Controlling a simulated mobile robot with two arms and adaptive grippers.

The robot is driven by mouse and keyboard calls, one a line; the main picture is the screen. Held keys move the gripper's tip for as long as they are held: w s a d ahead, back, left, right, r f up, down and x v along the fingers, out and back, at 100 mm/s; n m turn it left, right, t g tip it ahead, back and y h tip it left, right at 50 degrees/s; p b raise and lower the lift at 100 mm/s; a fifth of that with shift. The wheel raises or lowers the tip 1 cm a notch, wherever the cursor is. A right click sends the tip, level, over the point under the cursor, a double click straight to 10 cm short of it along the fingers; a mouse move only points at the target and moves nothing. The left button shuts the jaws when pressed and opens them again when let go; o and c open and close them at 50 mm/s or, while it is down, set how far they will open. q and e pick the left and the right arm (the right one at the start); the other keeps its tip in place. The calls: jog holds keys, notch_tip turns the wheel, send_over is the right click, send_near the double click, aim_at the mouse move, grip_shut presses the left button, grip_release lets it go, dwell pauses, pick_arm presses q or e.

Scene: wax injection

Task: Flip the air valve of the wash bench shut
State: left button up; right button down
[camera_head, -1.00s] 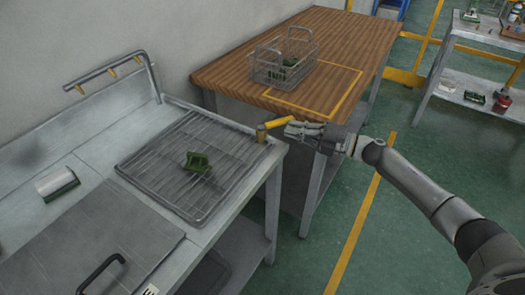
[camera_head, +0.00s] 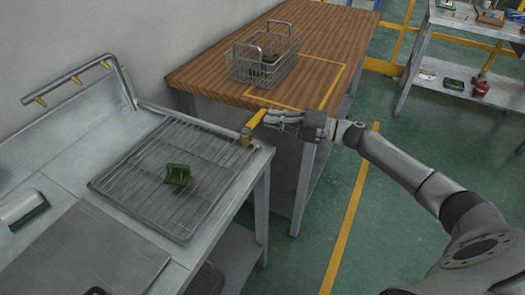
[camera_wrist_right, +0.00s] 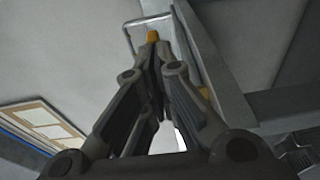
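The air valve is a brass body (camera_head: 246,137) on the right edge of the wash bench (camera_head: 232,205), with a yellow lever (camera_head: 257,119) slanting up and to the right. My right gripper (camera_head: 268,118) is at the free end of the lever, in contact or very close. In the right wrist view its fingers (camera_wrist_right: 155,45) converge with the tips together. Yellow shows at the tips and beside the right finger; I cannot tell which patch is the lever. I see no grip around the lever. My left gripper is out of view.
A wire rack (camera_head: 125,188) with a green part (camera_head: 177,174) lies on the bench. A bent pipe with yellow nozzles (camera_head: 78,80) stands at the back. Beyond is a wooden table (camera_head: 205,75) with a wire basket (camera_head: 245,70). Open green floor (camera_head: 400,150) lies to the right.

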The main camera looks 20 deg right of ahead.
jog(key=shift+d, duration=0.1)
dwell(0.4)
jog(key=v, duration=1.1)
jog(key=shift+s+d, duration=0.25)
jog(key=shift+s, duration=0.05)
